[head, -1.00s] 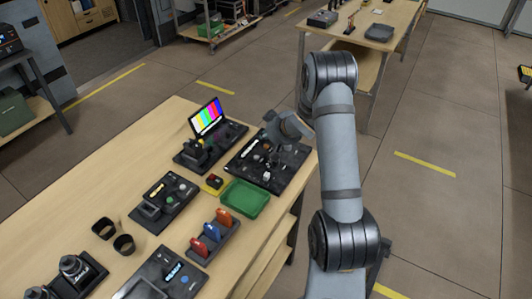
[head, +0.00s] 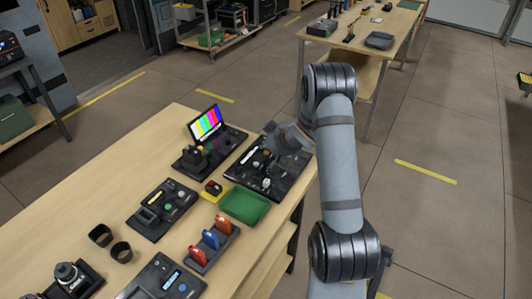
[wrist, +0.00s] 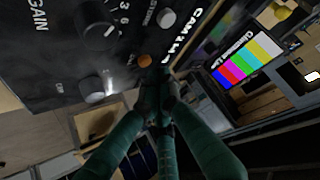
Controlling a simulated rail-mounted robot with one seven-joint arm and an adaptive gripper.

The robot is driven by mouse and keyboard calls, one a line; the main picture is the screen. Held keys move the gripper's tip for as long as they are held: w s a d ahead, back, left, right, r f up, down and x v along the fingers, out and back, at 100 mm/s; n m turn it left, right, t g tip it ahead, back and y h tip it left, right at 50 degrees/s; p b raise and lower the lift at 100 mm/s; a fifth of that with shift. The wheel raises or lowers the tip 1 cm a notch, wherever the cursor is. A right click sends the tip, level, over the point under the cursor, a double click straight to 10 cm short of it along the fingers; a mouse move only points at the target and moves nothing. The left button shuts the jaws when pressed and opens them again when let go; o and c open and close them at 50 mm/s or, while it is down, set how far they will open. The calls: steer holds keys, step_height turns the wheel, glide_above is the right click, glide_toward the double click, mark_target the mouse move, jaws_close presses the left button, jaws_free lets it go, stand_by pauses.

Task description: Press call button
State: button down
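In the wrist view, the panel (wrist: 50,50) shows a GAIN knob, a grey button and a small orange button (wrist: 145,61). No label reading "call" is legible, so I cannot tell for certain which is the call button. My gripper (wrist: 160,90) has its fingers together and empty, tips just beside the orange button; contact cannot be told. In the head view, my gripper (head: 272,145) is over the panel, its tips hard to make out.
A colour-bar monitor (head: 205,123) stands left of the panel. A red button on a yellow base (head: 213,190), a green tray (head: 245,206) and a rack (head: 213,246) of coloured handles are nearer. Bare tabletop lies along the far side.

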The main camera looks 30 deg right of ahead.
mark_target(266, 154)
stand_by(0.7)
steer(key=shift+f+b, duration=0.4)
steer(key=shift+f, duration=0.05)
steer(key=shift+f+b, duration=0.35)
steer(key=shift+f, duration=0.05)
stand_by(0.4)
steer(key=shift+r, duration=0.15)
stand_by(0.3)
steer(key=shift+r+p, duration=0.7)
steer(key=shift+p, duration=0.1)
step_height(266, 154, up, 5)
steer(key=p, duration=0.4)
steer(key=shift+p, duration=0.35)
stand_by(0.3)
